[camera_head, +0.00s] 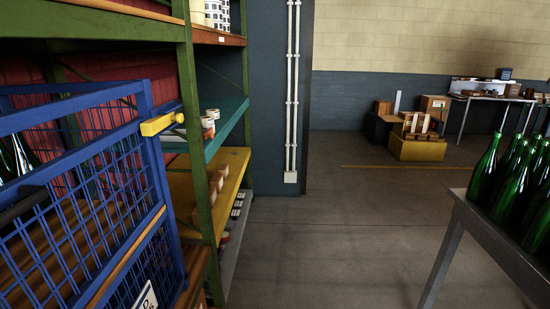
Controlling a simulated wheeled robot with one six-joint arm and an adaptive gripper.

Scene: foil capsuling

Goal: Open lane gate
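A blue wire-mesh cage or gate (150,150) stands close at the left, with upright posts and a solid blue frame. A yellow bar like a latch or handle (161,124) sticks out to the right from its top corner. The mesh front appears closed, but I cannot tell for sure whether this is the lane gate. A dark handle-like bar (22,206) shows at its left side. Green bottles (14,158) stand behind the mesh at the left edge. My gripper is not in view.
A green-post shelf rack (196,150) with small goods stands just behind the cage. At the right, a grey table (490,237) carries several green bottles (491,172). The floor (340,230) between them is clear. Boxes (416,146) and a workbench (484,96) stand far back.

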